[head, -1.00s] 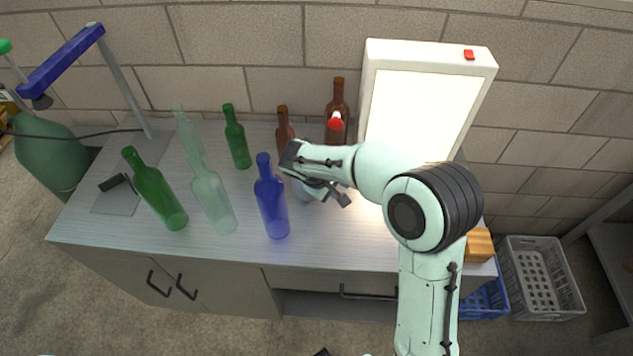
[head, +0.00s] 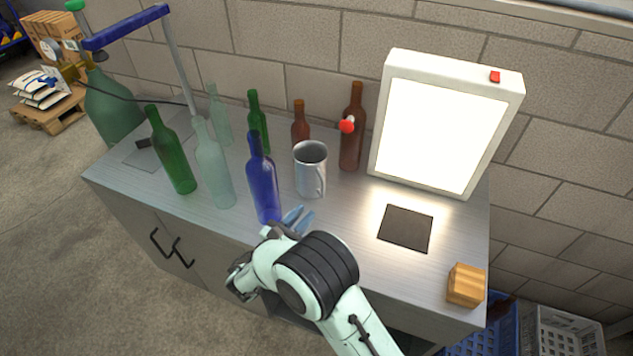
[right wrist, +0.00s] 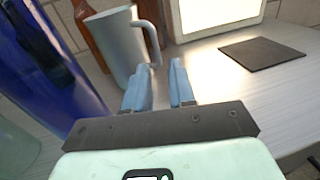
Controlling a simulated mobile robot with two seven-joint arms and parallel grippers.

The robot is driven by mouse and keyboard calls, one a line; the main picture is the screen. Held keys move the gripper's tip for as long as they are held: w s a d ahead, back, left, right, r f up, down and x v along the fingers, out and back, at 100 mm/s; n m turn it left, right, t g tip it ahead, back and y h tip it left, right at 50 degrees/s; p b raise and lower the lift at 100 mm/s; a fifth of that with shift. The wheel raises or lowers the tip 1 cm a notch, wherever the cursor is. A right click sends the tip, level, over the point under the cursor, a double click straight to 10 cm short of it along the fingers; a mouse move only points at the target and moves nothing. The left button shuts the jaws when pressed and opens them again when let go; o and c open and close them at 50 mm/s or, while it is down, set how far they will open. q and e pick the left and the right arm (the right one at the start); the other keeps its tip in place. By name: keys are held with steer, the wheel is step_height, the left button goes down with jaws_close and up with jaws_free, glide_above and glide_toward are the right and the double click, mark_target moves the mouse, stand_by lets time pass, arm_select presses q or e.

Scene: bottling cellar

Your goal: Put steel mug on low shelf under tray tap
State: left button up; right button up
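The steel mug (head: 310,172) stands upright on the grey counter (head: 350,240), its handle toward the front right. It also shows in the right wrist view (right wrist: 118,45), just beyond my fingers. My right gripper (head: 296,218) is at the counter's front part, in front of the mug and right of the blue bottle (head: 263,180). Its two blue fingers (right wrist: 160,85) are apart, with nothing between them. I see no tray tap that I can name for sure. The low shelf inside the counter is mostly hidden by my right arm and the counter edge. My left gripper is out of view.
Green bottles (head: 172,155), a pale bottle (head: 213,165) and brown bottles (head: 352,135) stand around the mug. A light box (head: 440,130) stands at the back right. A dark mat (head: 405,229) and a wooden block (head: 466,285) lie to the right. Blue and white crates are beyond.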

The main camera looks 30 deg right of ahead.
mark_target(314, 176)
steer(key=shift+w, duration=0.1)
steer(key=x, duration=0.7)
steer(key=shift+w+a+r, duration=0.1)
steer(key=shift+w, duration=0.1)
steer(key=shift+r+p+x, duration=0.2)
steer(key=shift+p+x, duration=0.05)
steer(key=shift+x, duration=1.25)
steer(key=shift+r+p+x, duration=0.15)
steer(key=shift+p+x, duration=0.1)
steer(key=shift+x, duration=1.25)
steer(key=shift+w+a, duration=0.1)
steer(key=shift+c, duration=0.3)
jaws_close()
